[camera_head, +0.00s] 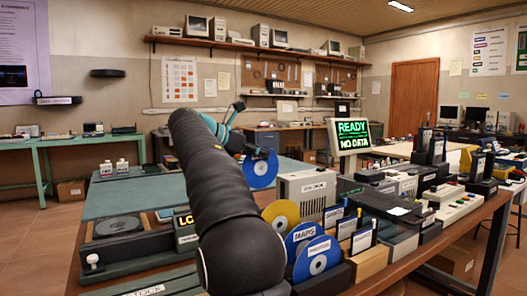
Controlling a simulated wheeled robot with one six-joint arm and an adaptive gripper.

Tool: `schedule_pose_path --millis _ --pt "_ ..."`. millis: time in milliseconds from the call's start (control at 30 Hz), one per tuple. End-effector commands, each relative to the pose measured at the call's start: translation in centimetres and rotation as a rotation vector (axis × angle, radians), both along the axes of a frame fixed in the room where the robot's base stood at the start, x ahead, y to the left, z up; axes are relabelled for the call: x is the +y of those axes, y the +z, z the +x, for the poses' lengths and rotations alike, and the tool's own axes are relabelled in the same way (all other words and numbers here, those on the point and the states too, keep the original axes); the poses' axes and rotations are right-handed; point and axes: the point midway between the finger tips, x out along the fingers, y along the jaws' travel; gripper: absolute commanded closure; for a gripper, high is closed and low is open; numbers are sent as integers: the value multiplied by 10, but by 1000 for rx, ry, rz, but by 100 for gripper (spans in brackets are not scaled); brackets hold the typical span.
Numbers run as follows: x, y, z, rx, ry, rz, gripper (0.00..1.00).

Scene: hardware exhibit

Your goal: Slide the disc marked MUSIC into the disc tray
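My gripper (262,153) is at mid-picture beyond the dark arm. It appears shut on the upper edge of a blue disc (260,172), which hangs upright above the table. No label on this disc can be read. A flat dark unit with a round recess, which looks like the disc tray (118,226), lies at the left, well apart from the held disc. Several other discs stand upright in a rack: a yellow one (281,214), a blue one marked MAPS (303,238) and a blue one with an unclear label (317,260).
My arm hides part of a small lit display (186,238) beside the tray. A beige box (306,190) stands right of the held disc. A monitor (350,135) reads READY, NO DATA. Several devices crowd the table's right. A bare green mat (130,196) lies behind the tray.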

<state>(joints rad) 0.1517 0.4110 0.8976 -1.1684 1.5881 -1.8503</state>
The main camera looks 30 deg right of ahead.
Motion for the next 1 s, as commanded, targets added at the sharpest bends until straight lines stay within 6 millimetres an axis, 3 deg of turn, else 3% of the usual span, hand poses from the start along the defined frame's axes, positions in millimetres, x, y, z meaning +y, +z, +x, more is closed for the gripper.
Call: schedule_pose_path --millis 500,1000 --pt "-4 -46 -3 1 -7 0 100" --pt "-2 -54 -2 -1 -4 0 100"
